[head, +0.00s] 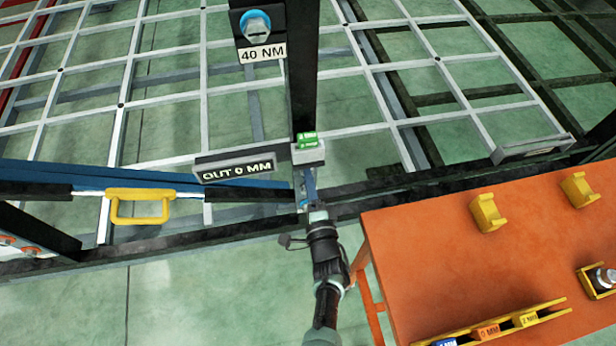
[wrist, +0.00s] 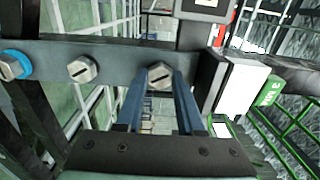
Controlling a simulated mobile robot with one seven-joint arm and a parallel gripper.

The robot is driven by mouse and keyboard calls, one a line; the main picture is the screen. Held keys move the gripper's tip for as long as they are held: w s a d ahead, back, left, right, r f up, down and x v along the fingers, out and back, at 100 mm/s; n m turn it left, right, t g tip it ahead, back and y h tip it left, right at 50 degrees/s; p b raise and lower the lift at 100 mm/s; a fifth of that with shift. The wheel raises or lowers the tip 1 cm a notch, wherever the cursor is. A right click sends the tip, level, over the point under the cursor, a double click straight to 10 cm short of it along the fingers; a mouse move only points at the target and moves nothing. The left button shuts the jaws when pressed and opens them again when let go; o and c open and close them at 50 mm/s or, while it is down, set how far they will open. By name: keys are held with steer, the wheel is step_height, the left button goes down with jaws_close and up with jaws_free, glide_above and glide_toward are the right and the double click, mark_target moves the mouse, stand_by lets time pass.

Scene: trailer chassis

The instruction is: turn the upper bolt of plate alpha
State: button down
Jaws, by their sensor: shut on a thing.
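In the wrist view, the two blue fingers of my gripper (wrist: 160,84) stand on either side of a silver hex bolt (wrist: 160,75) with a dark slot, and are shut on it. The bolt sits in a dark grey bar (wrist: 118,55). A second slotted bolt (wrist: 82,69) and a bolt with a blue ring (wrist: 14,65) are farther left on the bar. No plate name is legible, so I cannot tell which plate this is. In the head view, my gripper (head: 308,188) reaches the frame below a grey block with a green tag (head: 307,152); the gripped bolt is hidden there.
An "OUT 0 MM" sign (head: 236,167) is left of my gripper. A blue-ringed bolt (head: 257,25) above a "40 NM" label (head: 262,53) is higher up. A yellow handle (head: 140,206) is at left. An orange table (head: 420,250) with yellow holders stands close at right.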

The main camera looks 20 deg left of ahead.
steer(key=shift+s+d+f, duration=0.15)
steer(key=shift+s+f, duration=0.05)
steer(key=shift+f, duration=0.1)
steer(key=c, duration=0.7)
jaws_free()
steer(key=shift+o, duration=0.9)
steer(key=shift+r, duration=0.15)
steer(key=shift+w, duration=0.1)
steer(key=p+v, duration=0.5)
steer(key=v, duration=0.8)
steer(key=shift+p, duration=0.3)
